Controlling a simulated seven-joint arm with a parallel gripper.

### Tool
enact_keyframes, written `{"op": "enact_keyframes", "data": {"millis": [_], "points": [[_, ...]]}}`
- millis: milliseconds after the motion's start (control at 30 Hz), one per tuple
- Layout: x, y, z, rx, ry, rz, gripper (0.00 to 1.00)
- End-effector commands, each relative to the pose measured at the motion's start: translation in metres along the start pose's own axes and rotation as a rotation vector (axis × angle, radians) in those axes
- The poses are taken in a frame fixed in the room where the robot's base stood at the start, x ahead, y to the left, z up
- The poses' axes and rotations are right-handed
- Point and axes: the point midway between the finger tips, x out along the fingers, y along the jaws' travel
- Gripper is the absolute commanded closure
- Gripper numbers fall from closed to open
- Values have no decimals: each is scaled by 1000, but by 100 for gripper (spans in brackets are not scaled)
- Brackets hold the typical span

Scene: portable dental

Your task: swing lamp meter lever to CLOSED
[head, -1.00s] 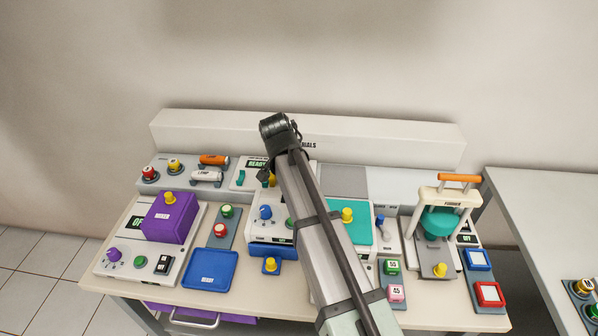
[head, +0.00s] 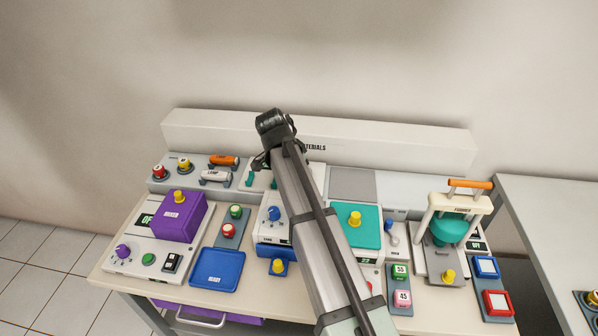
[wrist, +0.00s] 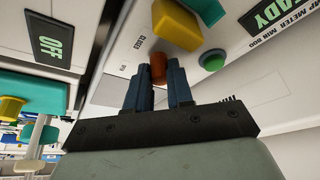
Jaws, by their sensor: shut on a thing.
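In the wrist view, my gripper (wrist: 159,84) has both dark fingers on either side of an orange-brown knob (wrist: 158,66), and is shut on it. The knob appears to be the lever's handle; the rest of the lever is hidden. The lamp meter (wrist: 232,78) is a pale panel with a CLOSED label just up and left of the knob and a second, unreadable label further left. A yellow block (wrist: 178,24) and a green button (wrist: 213,60) are close by. In the head view, my arm covers most of the meter and the lever.
In the head view, the white lamp (head: 215,177) and orange handpiece (head: 224,160) lie left of my wrist. The purple mixer (head: 178,215) and blue tray (head: 217,268) are nearer the front. The teal-topped device (head: 356,228) and former press (head: 452,230) stand to the right.

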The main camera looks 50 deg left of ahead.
Motion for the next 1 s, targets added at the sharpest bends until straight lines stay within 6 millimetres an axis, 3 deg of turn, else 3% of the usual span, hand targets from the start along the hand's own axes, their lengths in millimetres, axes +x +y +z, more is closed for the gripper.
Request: {"op": "enact_keyframes", "data": {"millis": [167, 200, 433, 767, 1000], "points": [[0, -1, 0, 0, 0, -2, 100], [0, -1, 0, 0, -1, -2, 75], [0, -1, 0, -1, 0, -2, 53], [-4, -1, 0, -1, 0, -2, 53], [-37, -1, -1, -1, 1, -4, 53]]}}
